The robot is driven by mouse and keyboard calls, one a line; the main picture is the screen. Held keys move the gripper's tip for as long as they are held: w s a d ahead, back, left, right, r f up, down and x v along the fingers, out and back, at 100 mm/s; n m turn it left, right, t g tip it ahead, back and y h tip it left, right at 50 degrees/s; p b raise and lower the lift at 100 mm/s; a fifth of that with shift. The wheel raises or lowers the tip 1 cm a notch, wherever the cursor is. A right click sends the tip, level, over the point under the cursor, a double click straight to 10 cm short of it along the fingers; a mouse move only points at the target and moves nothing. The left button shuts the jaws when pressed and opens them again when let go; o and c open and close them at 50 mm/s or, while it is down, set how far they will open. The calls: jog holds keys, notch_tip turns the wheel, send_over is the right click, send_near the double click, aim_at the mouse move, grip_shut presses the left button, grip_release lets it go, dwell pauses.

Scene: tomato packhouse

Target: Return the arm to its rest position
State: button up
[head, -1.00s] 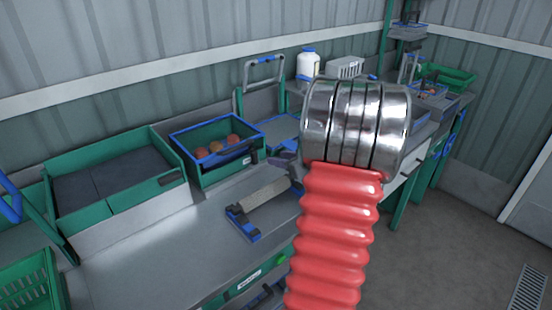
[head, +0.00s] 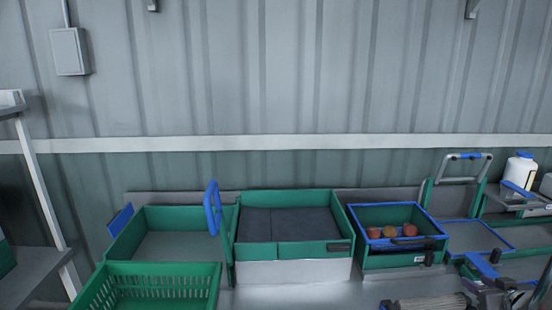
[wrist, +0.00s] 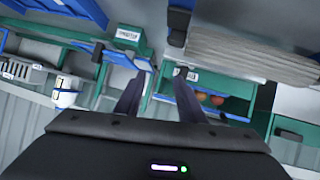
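My gripper (wrist: 157,78) shows in the wrist view, which is turned over. Its two dark fingers stand apart with a clear gap, and I see nothing held between them. They point over the bench, near a blue-edged tray and the green crate. In the head view I cannot make out my gripper, and the red ribbed part of my arm is out of sight. So I cannot tell the whole pose of the arm.
The blue-rimmed green crate (head: 352,210) holds several tomatoes (head: 390,233). A dark-lined green tray (head: 312,250) stands left of it, then an emptier green tray (head: 112,246) and a slatted green crate (head: 148,268). A roller (head: 430,303) and white bottle (head: 519,168) are at right.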

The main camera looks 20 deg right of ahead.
jog(key=s+d+g, duration=0.1)
jog(key=s, duration=0.1)
jog(key=s+d+f+m+g+h, duration=0.2)
jog(key=s, duration=0.1)
jog(key=shift+s+f+g, duration=0.25)
jog(key=shift+s+g, duration=0.05)
jog(key=shift+s+a+r+m+g+h, duration=0.1)
jog(key=shift+s+a+m+g+h, duration=0.15)
jog(key=shift+s+g, duration=0.25)
jog(key=shift+s+a+r+m+g+h, duration=0.15)
jog(key=shift+s+a+m+g, duration=0.1)
jog(key=shift+s+g, duration=0.25)
jog(key=a, duration=0.1)
jog(key=a+g, duration=0.1)
jog(key=a, duration=0.1)
jog(key=shift+s+a+r+m+g, duration=0.2)
jog(key=shift+s+r+m+g, duration=0.1)
jog(key=shift+s+r, duration=0.1)
jog(key=a+r+n+y, duration=0.2)
jog(key=a+r, duration=0.1)
jog(key=a, duration=1.4)
jog(key=a+r+n+t+y, duration=0.1)
jog(key=a+r+n+y, duration=0.1)
jog(key=a, duration=1.5)
jog(key=a+r+n+y, duration=0.2)
jog(key=a+r, duration=0.4)
jog(key=a, duration=1.2)
jog(key=shift+r+n+y, duration=0.2)
jog(key=shift+n+y, duration=0.1)
jog(key=shift+y, duration=0.6)
